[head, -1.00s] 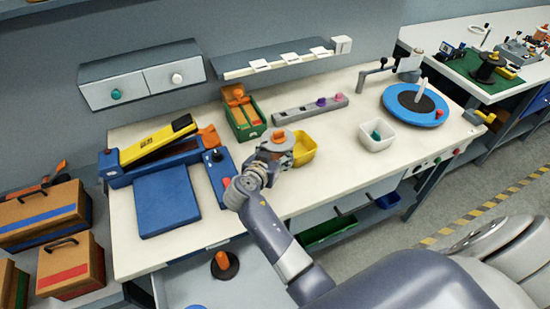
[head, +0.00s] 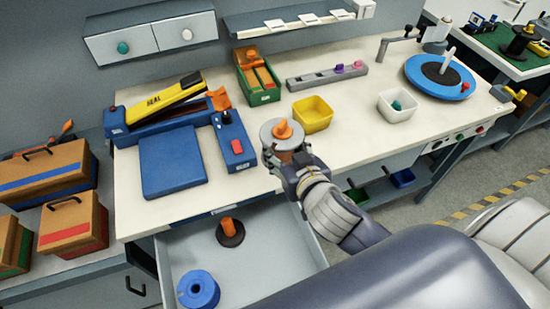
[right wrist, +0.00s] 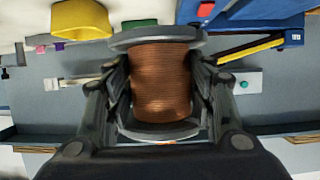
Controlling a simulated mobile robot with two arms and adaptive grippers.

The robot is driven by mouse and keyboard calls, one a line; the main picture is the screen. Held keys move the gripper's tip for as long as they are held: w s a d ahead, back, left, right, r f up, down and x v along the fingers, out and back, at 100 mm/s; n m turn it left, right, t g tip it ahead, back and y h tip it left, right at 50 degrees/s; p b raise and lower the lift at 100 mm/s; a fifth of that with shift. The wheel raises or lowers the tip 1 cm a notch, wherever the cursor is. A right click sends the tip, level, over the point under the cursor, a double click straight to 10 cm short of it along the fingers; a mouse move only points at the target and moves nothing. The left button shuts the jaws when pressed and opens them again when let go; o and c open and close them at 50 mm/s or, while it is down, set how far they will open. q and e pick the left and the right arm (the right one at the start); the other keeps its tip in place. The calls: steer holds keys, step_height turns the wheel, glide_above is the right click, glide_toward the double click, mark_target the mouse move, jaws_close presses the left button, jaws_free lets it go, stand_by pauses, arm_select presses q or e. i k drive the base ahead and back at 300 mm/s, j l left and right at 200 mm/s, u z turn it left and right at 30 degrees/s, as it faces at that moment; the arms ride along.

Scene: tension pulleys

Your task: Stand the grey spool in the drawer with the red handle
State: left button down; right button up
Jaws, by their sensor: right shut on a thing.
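The grey spool (head: 268,134), with grey flanges and an orange piece on top, is held by my right gripper (head: 290,165) at the table's front edge, beside the open drawer. In the right wrist view, the gripper's fingers (right wrist: 160,95) are shut around the spool's copper-coloured winding (right wrist: 162,82), between the two flanges. An open grey drawer (head: 262,262) is below the table's front edge. Its front and handle are out of view, so I cannot tell the handle's colour. My left gripper is not in view.
In the drawer are a black disc with an orange peg (head: 230,235) and a blue spool (head: 198,290); its right part looks clear. On the table are a blue pad (head: 172,162), a blue box with a red button (head: 235,140) and a yellow bin (head: 313,115).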

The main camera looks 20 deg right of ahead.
mark_target(277, 244)
steer(key=i+j, duration=0.1)
steer(key=j, duration=0.65)
steer(key=i+j, duration=0.1)
steer(key=j, duration=0.65)
steer(key=i+j, duration=0.1)
steer(key=j, duration=0.65)
steer(key=i+j, duration=0.1)
steer(key=j, duration=0.65)
steer(key=j+z, duration=0.1)
steer(key=z, duration=0.3)
steer(key=j+z, duration=0.1)
steer(key=z, duration=0.3)
steer(key=j+z, duration=0.1)
steer(key=z, duration=0.35)
steer(key=i+z, duration=0.2)
steer(key=i, duration=0.25)
